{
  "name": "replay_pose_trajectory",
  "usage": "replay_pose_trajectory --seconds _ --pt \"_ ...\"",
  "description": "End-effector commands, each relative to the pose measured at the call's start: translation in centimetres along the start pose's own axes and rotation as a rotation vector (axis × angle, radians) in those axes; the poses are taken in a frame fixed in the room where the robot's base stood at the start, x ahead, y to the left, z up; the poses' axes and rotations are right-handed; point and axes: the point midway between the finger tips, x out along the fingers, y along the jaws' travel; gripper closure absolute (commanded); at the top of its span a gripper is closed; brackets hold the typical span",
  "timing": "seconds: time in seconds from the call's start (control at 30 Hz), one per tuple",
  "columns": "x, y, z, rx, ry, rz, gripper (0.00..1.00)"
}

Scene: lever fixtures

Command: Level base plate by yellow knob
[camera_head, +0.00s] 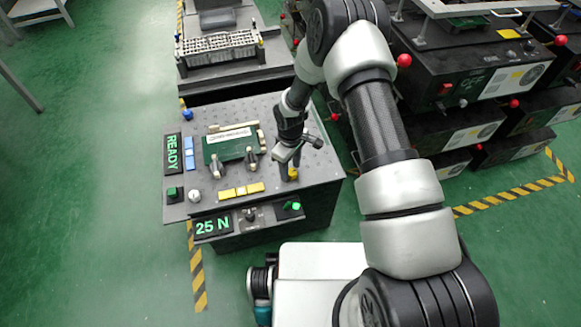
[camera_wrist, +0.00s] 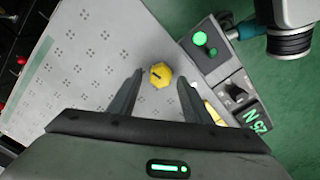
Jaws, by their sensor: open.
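The yellow knob (camera_head: 292,173) sits on the grey perforated base plate (camera_head: 262,122), near the plate's front right. In the wrist view the yellow knob (camera_wrist: 160,74) shows as a six-sided piece with a dark slot mark, on the light plate (camera_wrist: 100,58). My gripper (camera_head: 284,160) points down just above and beside the knob. In the wrist view my gripper (camera_wrist: 157,80) is open, with one finger on each side of the knob and a gap to each. Whether the fingers touch it cannot be told.
A "READY" display (camera_head: 173,154), a "25 N" display (camera_head: 212,227) and a green-lit button (camera_head: 295,206) line the edges. Black machines (camera_head: 480,75) stand at the right.

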Motion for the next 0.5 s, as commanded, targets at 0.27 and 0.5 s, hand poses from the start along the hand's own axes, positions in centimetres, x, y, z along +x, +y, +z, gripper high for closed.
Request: replay_pose_trajectory --seconds 0.27,0.5 --pt "-4.2 0.1 -0.1 0.000 0.002 0.002 0.55" --pt "-10.2 0.1 -0.1 0.001 0.003 0.002 0.55"
